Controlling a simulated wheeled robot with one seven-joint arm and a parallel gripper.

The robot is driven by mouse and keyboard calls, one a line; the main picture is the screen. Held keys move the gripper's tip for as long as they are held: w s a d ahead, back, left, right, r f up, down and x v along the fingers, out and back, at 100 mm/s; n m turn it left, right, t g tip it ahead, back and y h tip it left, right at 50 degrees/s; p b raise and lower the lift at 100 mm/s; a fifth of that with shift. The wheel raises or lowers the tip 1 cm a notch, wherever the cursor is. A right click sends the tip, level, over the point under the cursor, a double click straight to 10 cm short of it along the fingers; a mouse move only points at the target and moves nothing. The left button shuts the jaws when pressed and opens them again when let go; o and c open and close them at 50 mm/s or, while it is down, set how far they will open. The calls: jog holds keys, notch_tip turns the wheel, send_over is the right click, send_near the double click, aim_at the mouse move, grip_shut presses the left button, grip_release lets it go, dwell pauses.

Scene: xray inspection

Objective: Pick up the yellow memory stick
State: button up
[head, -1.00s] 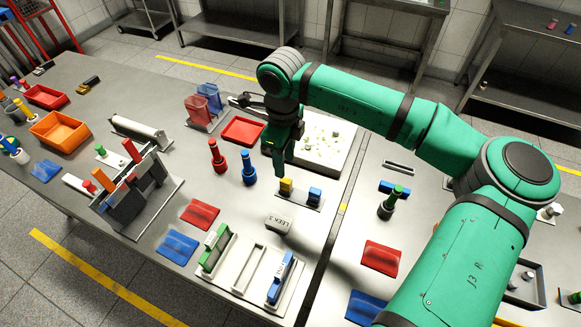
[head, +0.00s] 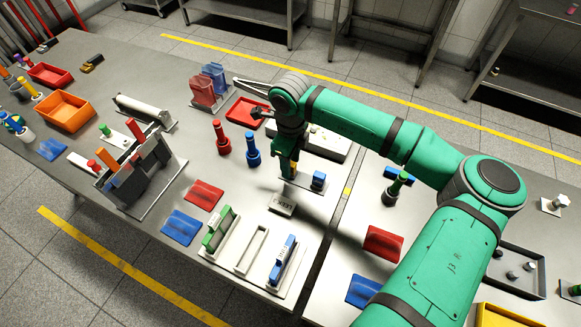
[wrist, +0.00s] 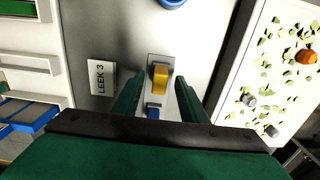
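The yellow memory stick (wrist: 160,80) stands upright in a small grey plate, with a blue stick (wrist: 153,113) in the same plate. In the head view the yellow stick (head: 293,169) is partly hidden by my gripper, and the blue stick (head: 318,180) shows just to its right. My gripper (wrist: 156,86) points down at the yellow stick. Its two green fingers are apart, one on each side of the stick, with visible gaps in the wrist view. Contact is not visible.
A "LEEK 3" block (head: 283,203) lies in front of the plate. Red (head: 221,137) and blue (head: 252,150) pegs stand to the left. A red tray (head: 246,111) lies behind.

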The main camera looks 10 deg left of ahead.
jog(key=shift+f, duration=0.25)
grip_shut()
jog(key=shift+r, duration=0.1)
jog(key=shift+r, duration=0.5)
notch_tip(320, 180, up, 2)
jog(key=shift+r, duration=0.15)
jog(key=s+d+r, duration=0.2)
jog(key=s+r, duration=0.2)
jog(key=s, duration=0.2)
jog(key=s+d+r, duration=0.2)
jog(key=s+r, duration=0.3)
jog(key=s, duration=0.2)
jog(key=shift+s+d+r, duration=0.15)
jog(key=shift+d+r, duration=0.15)
